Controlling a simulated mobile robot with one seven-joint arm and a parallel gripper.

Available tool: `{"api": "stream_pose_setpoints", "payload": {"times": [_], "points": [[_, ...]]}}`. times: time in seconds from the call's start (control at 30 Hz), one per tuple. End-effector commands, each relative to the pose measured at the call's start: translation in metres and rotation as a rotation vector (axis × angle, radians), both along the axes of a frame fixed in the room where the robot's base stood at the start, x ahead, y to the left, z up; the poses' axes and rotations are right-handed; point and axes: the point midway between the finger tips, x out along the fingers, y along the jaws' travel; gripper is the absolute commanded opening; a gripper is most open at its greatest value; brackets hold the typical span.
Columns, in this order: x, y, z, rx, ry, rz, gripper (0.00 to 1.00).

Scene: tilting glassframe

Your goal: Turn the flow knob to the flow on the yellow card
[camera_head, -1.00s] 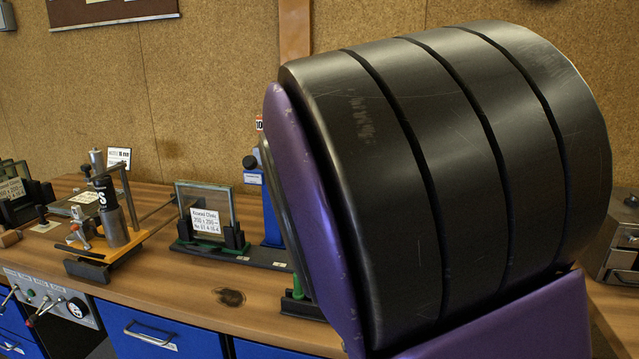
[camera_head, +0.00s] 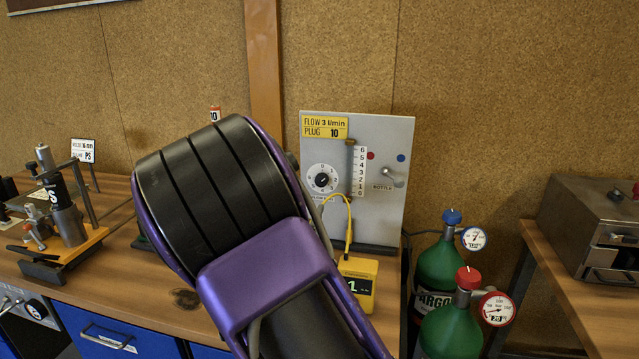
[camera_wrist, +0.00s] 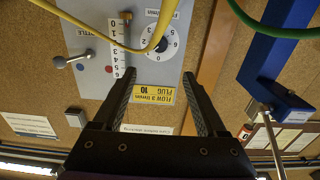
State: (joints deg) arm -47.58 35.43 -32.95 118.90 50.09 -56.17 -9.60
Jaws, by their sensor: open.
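The flow knob (camera_head: 322,180) is a small black knob on a round white numbered dial, low on the left of a grey upright panel (camera_head: 385,130). Its exact setting is too small to read. The yellow card (camera_head: 325,127) at the panel's top left reads "FLOW 3 l/min, PLUG 10". In the wrist view, which is upside down, the knob (camera_wrist: 159,43) lies beyond the fingertips, partly behind a yellow hose. The card (camera_wrist: 154,94) shows between the fingers. My gripper (camera_wrist: 158,74) is open and empty, apart from the knob. My arm hides it in the head view.
A scale (camera_head: 358,172) and a lever labelled BOTTLE (camera_head: 393,177) sit right of the knob. A yellow meter box (camera_head: 358,282) stands below the panel. Green bottles (camera_head: 442,265) stand at right. A blue stand (camera_wrist: 280,95) is beside the right finger in the wrist view.

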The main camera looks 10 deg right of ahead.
Motion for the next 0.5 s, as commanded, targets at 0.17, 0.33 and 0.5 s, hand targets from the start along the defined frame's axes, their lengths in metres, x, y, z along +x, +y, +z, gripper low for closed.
{"api": "stream_pose_setpoints", "payload": {"times": [0.17,0.33,0.5], "points": [[0.036,-0.017,0.001,-0.001,-0.003,-0.004,0.74],[0.071,-0.031,0.001,-0.001,-0.003,-0.003,0.74],[0.104,-0.045,0.001,0.001,-0.004,-0.003,0.74]]}}
